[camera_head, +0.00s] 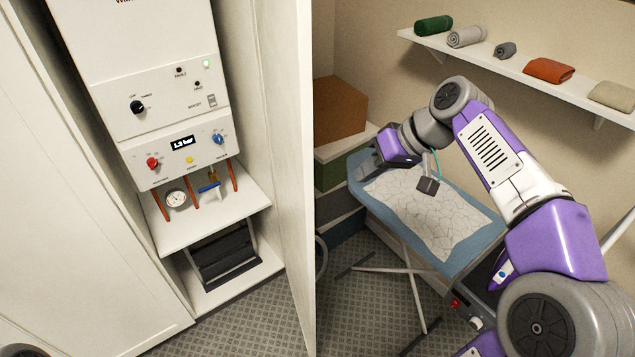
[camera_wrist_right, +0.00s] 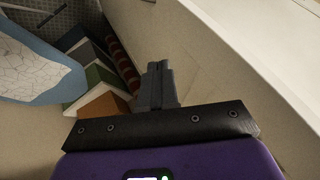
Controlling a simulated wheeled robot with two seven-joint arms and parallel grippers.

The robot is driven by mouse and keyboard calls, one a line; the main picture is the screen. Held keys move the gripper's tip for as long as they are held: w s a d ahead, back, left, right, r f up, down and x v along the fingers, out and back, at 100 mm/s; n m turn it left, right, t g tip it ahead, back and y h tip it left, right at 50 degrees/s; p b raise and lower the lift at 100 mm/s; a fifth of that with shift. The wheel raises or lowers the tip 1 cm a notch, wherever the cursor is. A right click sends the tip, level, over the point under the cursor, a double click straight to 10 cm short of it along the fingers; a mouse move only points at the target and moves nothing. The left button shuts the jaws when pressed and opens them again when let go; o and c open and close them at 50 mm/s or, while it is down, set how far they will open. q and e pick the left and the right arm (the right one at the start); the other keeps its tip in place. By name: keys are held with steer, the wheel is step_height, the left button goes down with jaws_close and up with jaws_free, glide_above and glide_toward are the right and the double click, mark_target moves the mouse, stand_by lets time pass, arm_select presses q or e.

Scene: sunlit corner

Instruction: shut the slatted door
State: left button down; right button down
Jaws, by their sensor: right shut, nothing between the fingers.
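In the head view a tall cream door panel (camera_head: 285,150) stands open at the right side of the boiler cupboard, seen at a steep angle. Slats cannot be made out on it. My right gripper (camera_head: 372,162) is to the right of this panel, apart from it, over the far end of the ironing board. In the right wrist view the right gripper's dark fingers (camera_wrist_right: 157,86) are together, with nothing between them. My left gripper is not in view.
The open cupboard holds a white boiler (camera_head: 150,85) with dials and pipes above a shelf. An ironing board (camera_head: 470,250) stands below my right arm. A brown box (camera_head: 340,108) is behind the panel. A wall shelf (camera_head: 510,66) carries rolled towels. Patterned floor (camera_head: 240,325) shows in front.

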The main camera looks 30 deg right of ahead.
steer(key=w+a+f, duration=0.5)
steer(key=a+f, duration=0.2)
steer(key=shift+w+r, duration=0.1)
stand_by(0.4)
